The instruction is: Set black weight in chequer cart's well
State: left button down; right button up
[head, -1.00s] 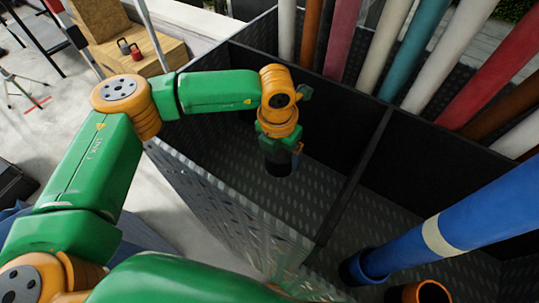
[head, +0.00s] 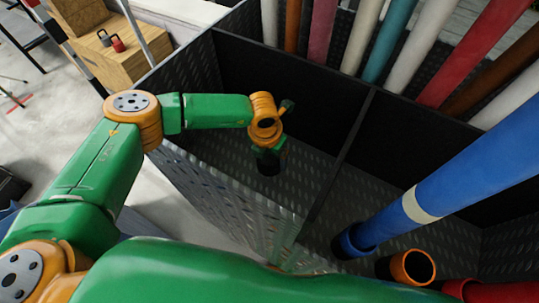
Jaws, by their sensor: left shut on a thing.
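The chequer cart (head: 217,195) has chequer-plate walls, and its open left compartment, the well (head: 310,155), has a dark patterned floor. My left gripper (head: 269,158) points down inside this compartment, below the rim. It is shut on a dark thing at its tip, which looks like the black weight (head: 269,168). The weight is small and mostly hidden by the gripper. I cannot tell whether it touches the floor. My right gripper is not in view.
A black divider (head: 341,160) separates the well from the right compartment, where a thick blue tube (head: 465,178) leans. Several coloured tubes stand behind the back wall. Two small weights (head: 111,40) stand on a wooden box (head: 132,62) at upper left. The floor around the gripper looks clear.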

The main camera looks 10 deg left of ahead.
pick_arm(q)
jog(key=shift+f+b, duration=0.3)
jog(key=shift+f, duration=0.05)
grip_release()
jog(key=shift+s+r, duration=0.1)
jog(key=shift+s, duration=0.05)
jog(key=shift+r+p, duration=0.4)
jog(key=shift+p, duration=0.05)
jog(key=shift+r+p, duration=0.65)
jog(key=shift+p, duration=0.05)
jog(key=shift+r+b, duration=0.4)
jog(key=shift+b, duration=0.25)
jog(key=r, duration=0.3)
jog(key=r+b, duration=0.1)
jog(key=r, duration=0.2)
jog(key=s+r+b, duration=0.1)
jog(key=r, duration=0.2)
jog(key=shift+a, duration=0.2)
jog(key=shift+s+r, duration=0.1)
jog(key=shift+r, duration=0.5)
